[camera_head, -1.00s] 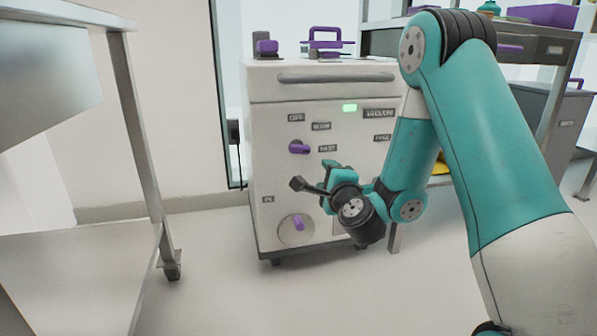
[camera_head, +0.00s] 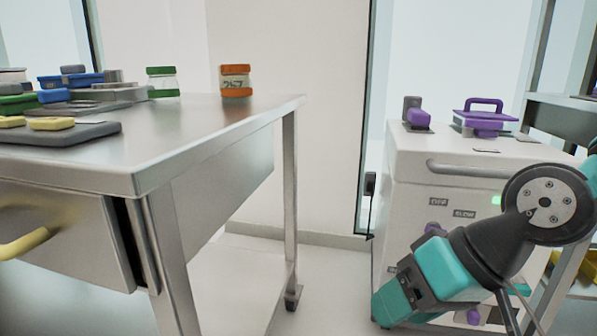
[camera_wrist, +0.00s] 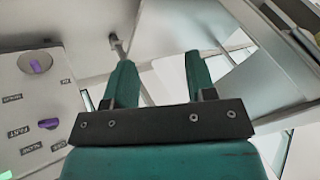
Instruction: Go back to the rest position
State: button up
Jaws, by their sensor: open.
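My arm is at the right of the head view, in front of the white machine. The gripper's fingers are hard to make out in that view. In the wrist view my gripper (camera_wrist: 158,80) has its two teal fingers apart with nothing between them. The white machine (camera_head: 400,165) has purple knobs and a long handle, and it also shows at the left of the wrist view (camera_wrist: 35,105).
A steel table (camera_head: 190,140) fills the left, with a drawer with a yellow handle (camera_head: 25,243). On it stand a green-lidded jar (camera_head: 162,82), an orange-lidded jar (camera_head: 235,82) and several trays. Clear floor (camera_head: 330,275) lies between table and machine.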

jog(key=s+d+r+n+g+h+p, duration=0.2)
jog(key=s+r+n, duration=0.15)
jog(key=s, duration=0.25)
notch_tip(320, 180, up, 38)
jog(key=s+p, duration=0.1)
jog(key=p, duration=3.6)
jog(key=shift+d+g+p, duration=0.3)
jog(key=shift+p, duration=0.1)
jog(key=shift+s, duration=0.1)
jog(key=shift+d, duration=0.15)
